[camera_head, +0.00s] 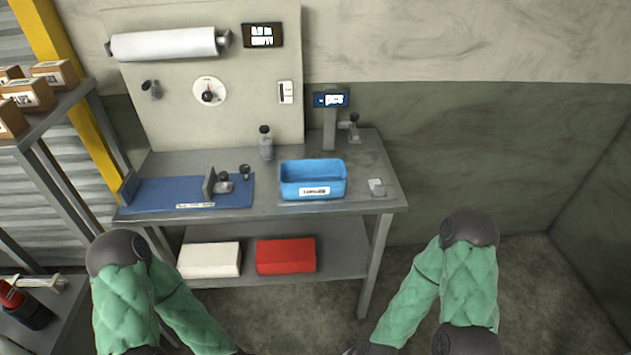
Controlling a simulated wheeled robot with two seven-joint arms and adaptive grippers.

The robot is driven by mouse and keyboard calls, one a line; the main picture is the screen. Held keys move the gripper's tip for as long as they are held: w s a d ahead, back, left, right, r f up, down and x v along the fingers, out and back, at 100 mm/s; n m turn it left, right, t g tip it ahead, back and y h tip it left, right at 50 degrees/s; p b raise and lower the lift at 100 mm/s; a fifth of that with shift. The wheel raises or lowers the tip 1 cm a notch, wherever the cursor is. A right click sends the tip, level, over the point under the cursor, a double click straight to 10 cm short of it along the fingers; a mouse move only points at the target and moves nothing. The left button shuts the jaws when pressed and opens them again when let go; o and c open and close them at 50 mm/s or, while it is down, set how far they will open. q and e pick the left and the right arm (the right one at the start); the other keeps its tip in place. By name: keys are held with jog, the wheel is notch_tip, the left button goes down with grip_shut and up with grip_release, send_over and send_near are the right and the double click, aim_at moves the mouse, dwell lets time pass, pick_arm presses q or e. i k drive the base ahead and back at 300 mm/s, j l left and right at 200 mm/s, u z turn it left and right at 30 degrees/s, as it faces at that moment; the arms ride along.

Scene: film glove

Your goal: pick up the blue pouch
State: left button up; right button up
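I cannot make out a blue pouch anywhere in view. The blue things I see are an open blue bin (313,184) with a white label, at the middle right of the grey workbench (260,211), and a flat blue mat (160,192) at the bench's left. The inside floor of the bin is mostly hidden by its front wall. My two arms, in green quilted covers, come in at the lower left and lower right. Both forearms run down past the bottom edge, in front of and below the bench, so neither gripper shows.
A white box (209,260) and a red box (286,256) lie on the bench's lower shelf. A post with a small display (331,100) and a grey bottle (266,146) stand behind the bin. A shelf with cardboard boxes (27,94) is at left. Floor at right is clear.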

aim_at(326, 177)
jog(key=i+l, duration=0.15)
jog(key=l, duration=0.25)
jog(key=i+l, duration=0.1)
jog(key=l, duration=0.25)
jog(key=i+l+u, duration=0.1)
jog(key=l+u, duration=1)
jog(key=i+j, duration=0.05)
jog(key=j, duration=0.05)
